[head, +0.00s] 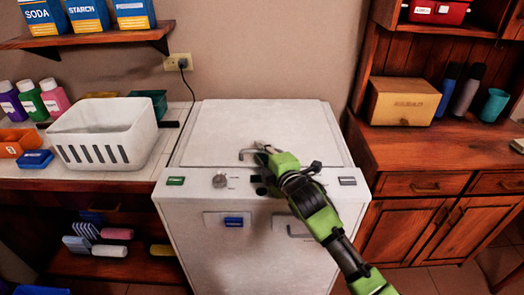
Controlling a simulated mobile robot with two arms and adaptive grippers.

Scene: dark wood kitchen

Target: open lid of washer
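The washer (262,255) is a white box in the middle of the head view. Its lid (285,120) is the flat panel on top and lies shut. My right gripper (252,165) is over the lid's front edge, near the middle, with my green and black arm coming from the lower right. A thin grey piece beside the fingers could be a fingertip or a handle. The gripper hides part of the front edge, and contact is unclear. My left gripper is not in view.
A white basket (105,135) and several bottles stand on the counter to the left. A wooden cabinet (425,180) with a bread box (403,101) stands close on the right. A shelf (90,38) with boxes hangs upper left. The lid's top is clear.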

